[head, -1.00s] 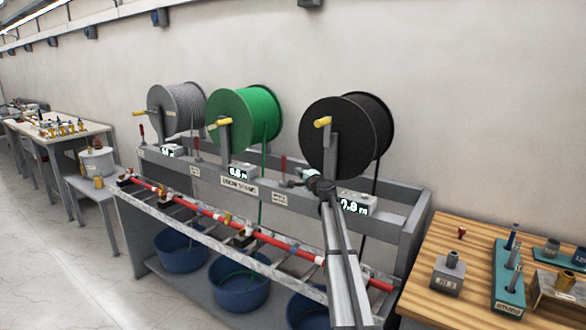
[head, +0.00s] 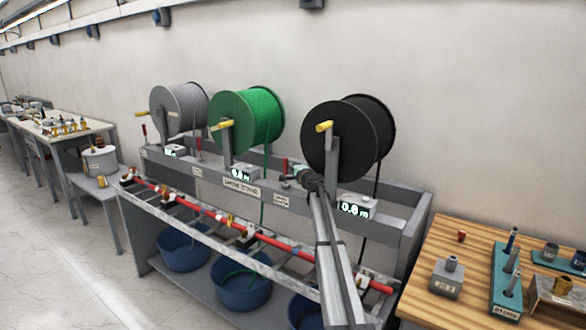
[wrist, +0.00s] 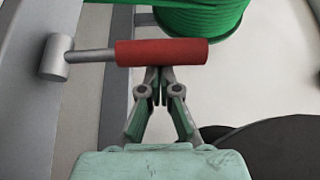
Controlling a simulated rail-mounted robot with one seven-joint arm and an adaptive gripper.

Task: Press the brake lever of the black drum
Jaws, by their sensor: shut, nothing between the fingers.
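The black drum (head: 340,140) stands at the right end of the rack, with a yellow crank handle on its front. Its brake lever (head: 284,166) has a red grip and stands just left of the drum. In the wrist view the red grip (wrist: 162,52) lies across the picture on a thin grey rod from a pivot at left. My gripper (wrist: 160,72) is shut and empty, its fingertips at the lower edge of the grip near its middle. I cannot tell whether they touch it. In the head view my gripper (head: 288,180) is small beside the lever.
The green drum (head: 246,120) and grey drum (head: 178,108) stand left on the same rack. A digital display (head: 355,209) sits below the black drum. A red bar (head: 270,239) runs along the front above blue tubs (head: 243,287). A wooden table (head: 450,250) with parts stands right.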

